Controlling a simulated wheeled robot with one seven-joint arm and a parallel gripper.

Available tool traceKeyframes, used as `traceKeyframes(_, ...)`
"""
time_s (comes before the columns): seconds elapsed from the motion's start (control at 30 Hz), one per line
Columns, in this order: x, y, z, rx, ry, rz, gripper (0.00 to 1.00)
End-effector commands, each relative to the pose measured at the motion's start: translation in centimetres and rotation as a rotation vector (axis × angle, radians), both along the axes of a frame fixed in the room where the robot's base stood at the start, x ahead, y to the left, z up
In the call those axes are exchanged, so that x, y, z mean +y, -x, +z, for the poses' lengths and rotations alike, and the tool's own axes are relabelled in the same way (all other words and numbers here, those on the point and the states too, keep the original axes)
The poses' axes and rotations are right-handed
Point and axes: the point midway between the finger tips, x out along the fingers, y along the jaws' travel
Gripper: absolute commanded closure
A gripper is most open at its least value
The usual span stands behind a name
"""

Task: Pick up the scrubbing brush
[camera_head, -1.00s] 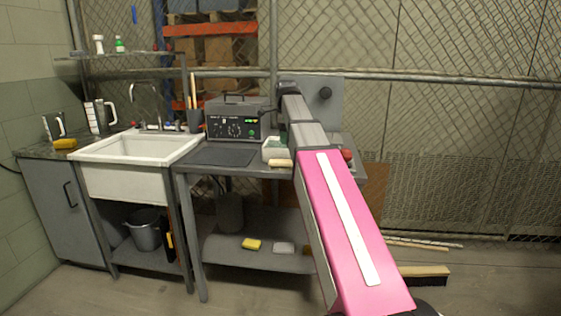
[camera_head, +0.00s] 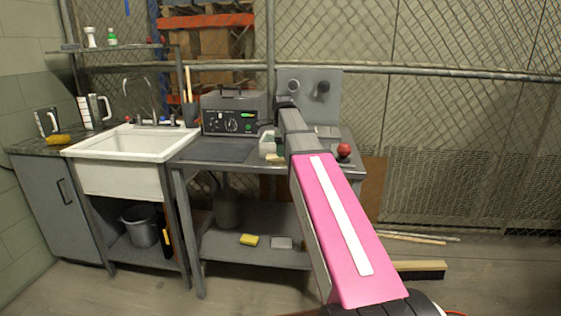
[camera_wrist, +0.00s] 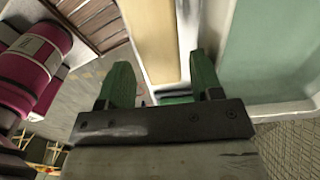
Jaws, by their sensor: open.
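The likely scrubbing brush is a small pale wooden block (camera_head: 274,158) at the front edge of the grey bench, left of my arm. A pale yellow-tan bar in the wrist view (camera_wrist: 152,38) looks like the same block; its bristles cannot be made out. My gripper (camera_wrist: 160,78) is open, with its two green fingers apart. The bar lies ahead of the gap between them, and I cannot tell whether they touch it. My arm hides part of the bench in the head view.
A white container (camera_head: 266,146) stands beside the block; a white-rimmed, pale green shape (camera_wrist: 268,45) fills the wrist view's right. A grey control box (camera_head: 234,113) is behind, and a red knob (camera_head: 344,150) is right of my arm. A white sink (camera_head: 132,143) stands left.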

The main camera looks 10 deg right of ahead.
Motion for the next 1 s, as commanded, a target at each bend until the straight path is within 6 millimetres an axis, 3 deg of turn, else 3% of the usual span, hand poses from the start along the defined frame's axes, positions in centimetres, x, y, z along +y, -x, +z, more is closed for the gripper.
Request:
traceKeyframes(0.2, 0.0, 0.1, -2.7, 0.001, 0.000, 0.000, 0.40)
traceKeyframes(0.43, 0.0, 0.1, -2.8, 0.000, 0.000, 0.000, 0.40)
traceKeyframes(0.47, 0.0, 0.1, -2.8, 0.000, 0.000, 0.000, 0.44)
traceKeyframes(0.57, 0.0, 0.1, -2.8, 0.001, 0.000, 0.000, 0.76)
traceKeyframes(0.6, 0.0, 0.1, -2.8, 0.001, 0.000, 0.000, 0.79)
traceKeyframes(1.0, 0.0, 0.0, -2.4, 0.000, 0.000, 0.000, 0.78)
